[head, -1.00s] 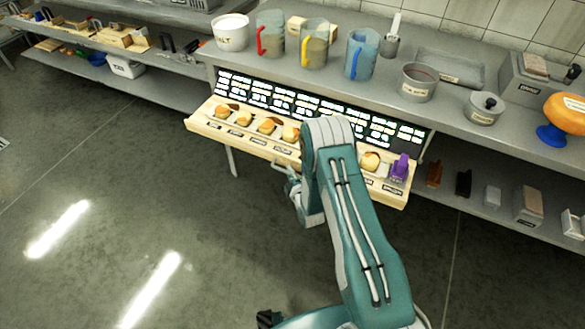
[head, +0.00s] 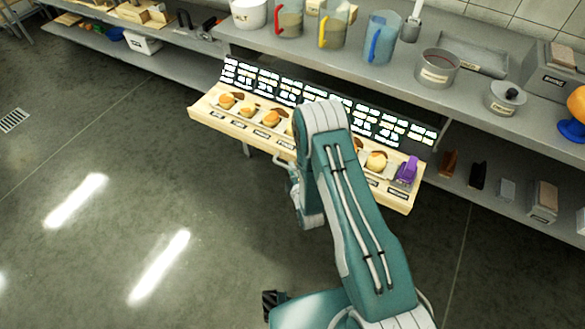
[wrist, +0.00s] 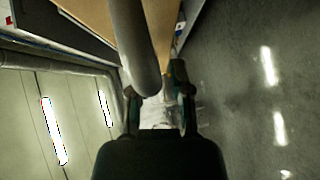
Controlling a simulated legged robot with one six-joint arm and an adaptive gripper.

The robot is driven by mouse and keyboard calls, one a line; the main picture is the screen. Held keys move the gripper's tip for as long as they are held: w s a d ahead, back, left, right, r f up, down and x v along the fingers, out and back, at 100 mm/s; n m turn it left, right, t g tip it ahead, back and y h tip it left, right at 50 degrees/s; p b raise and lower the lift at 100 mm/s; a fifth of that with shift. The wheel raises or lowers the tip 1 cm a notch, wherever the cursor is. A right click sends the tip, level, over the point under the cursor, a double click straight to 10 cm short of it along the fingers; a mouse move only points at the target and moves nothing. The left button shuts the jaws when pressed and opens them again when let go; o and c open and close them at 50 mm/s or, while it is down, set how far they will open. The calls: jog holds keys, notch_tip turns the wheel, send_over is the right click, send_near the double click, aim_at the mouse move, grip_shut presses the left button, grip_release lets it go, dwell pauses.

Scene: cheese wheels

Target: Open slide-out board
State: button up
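The slide-out board (head: 205,116) is a pale wooden shelf carrying a row of round cheeses. In the head view it sticks out below the counter's front edge. Its grey bar handle (head: 283,161) runs along the front, and my arm hides much of it. My gripper (wrist: 157,100) shows in the wrist view with one finger on each side of the grey handle bar (wrist: 138,50). It appears shut on the bar, though the contact is dark. In the head view my arm covers the gripper's fingers and the middle of the board.
A black panel with white labels (head: 262,83) stands behind the cheeses. A purple object (head: 407,169) sits at the board's right end. The floor (head: 120,190) in front is clear.

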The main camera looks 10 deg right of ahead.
jog(key=shift+o, duration=0.7)
jog(key=shift+s+f, duration=0.1)
jog(key=shift+f, duration=0.05)
jog(key=v, duration=1.1)
jog(key=shift+s, duration=0.4)
jog(key=shift+w, duration=0.1)
